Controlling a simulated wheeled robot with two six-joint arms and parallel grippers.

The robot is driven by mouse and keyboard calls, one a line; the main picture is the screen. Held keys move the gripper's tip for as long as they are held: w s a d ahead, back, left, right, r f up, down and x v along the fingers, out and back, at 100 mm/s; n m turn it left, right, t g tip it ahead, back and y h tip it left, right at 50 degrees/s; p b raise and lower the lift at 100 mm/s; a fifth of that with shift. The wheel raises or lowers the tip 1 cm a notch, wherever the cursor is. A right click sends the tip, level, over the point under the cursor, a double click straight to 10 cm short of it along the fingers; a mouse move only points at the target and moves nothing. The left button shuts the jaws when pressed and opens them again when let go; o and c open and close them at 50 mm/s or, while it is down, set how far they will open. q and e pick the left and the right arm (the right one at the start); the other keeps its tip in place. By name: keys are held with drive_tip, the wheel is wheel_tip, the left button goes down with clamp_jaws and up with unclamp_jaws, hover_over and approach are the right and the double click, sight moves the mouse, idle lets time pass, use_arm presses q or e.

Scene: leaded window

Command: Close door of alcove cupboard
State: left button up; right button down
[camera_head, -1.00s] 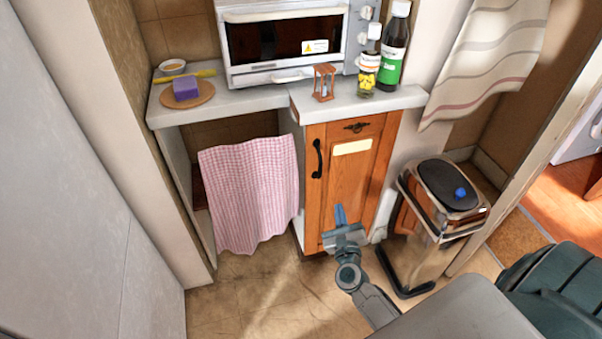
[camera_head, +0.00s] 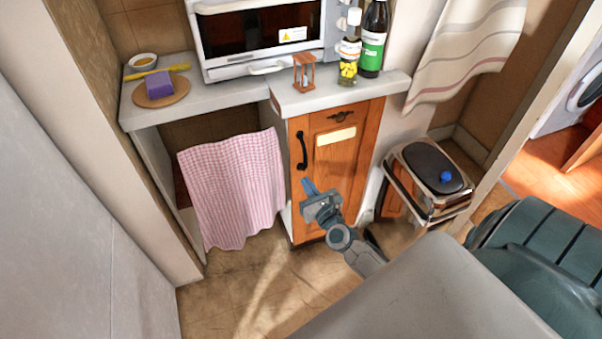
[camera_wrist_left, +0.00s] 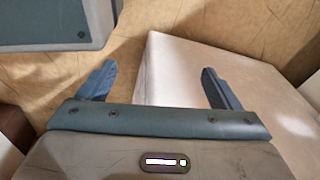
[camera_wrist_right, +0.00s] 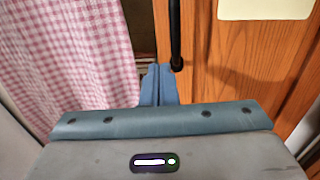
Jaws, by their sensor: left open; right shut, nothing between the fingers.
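The alcove cupboard has an orange wooden door (camera_head: 349,160) with a black handle (camera_head: 301,150) on its left side and a pale label. The door looks flush or nearly flush with its frame; I cannot tell whether a small gap is left. My right gripper (camera_head: 309,186) is shut and empty, in front of the door's lower left part. In the right wrist view its fingertips (camera_wrist_right: 159,72) are just below the handle (camera_wrist_right: 176,35), by the door's left edge; contact is unclear. My left gripper (camera_wrist_left: 160,80) is open and empty, seen only in the left wrist view, above the floor.
A pink checked cloth (camera_head: 232,185) hangs left of the cupboard. The counter (camera_head: 220,96) above carries an oven (camera_head: 260,35), an hourglass (camera_head: 304,72) and bottles (camera_head: 373,40). A pedal bin (camera_head: 432,172) stands at right. Floor (camera_head: 240,295) in front is partly clear.

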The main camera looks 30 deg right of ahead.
sight(292, 160)
use_arm(q)
drive_tip(key=shift+s+f, duration=0.15)
drive_tip(key=shift+f, duration=0.05)
use_arm(e)
drive_tip(key=w, duration=0.4)
drive_tip(key=shift+w+d, duration=0.15)
drive_tip(key=shift+d, duration=0.15)
drive_tip(key=shift+w, duration=0.2)
drive_tip(key=w+h+p, duration=0.1)
drive_tip(key=w+m+p, duration=0.1)
drive_tip(key=w, duration=0.1)
drive_tip(key=shift+d+r+h, duration=0.15)
drive_tip(key=shift+h, duration=0.25)
drive_tip(key=shift+r, duration=0.1)
use_arm(q)
drive_tip(key=s+f, duration=0.4)
drive_tip(key=shift+s+a+f, duration=0.1)
drive_tip(key=shift+a, duration=0.3)
use_arm(e)
drive_tip(key=shift+w+r, duration=0.1)
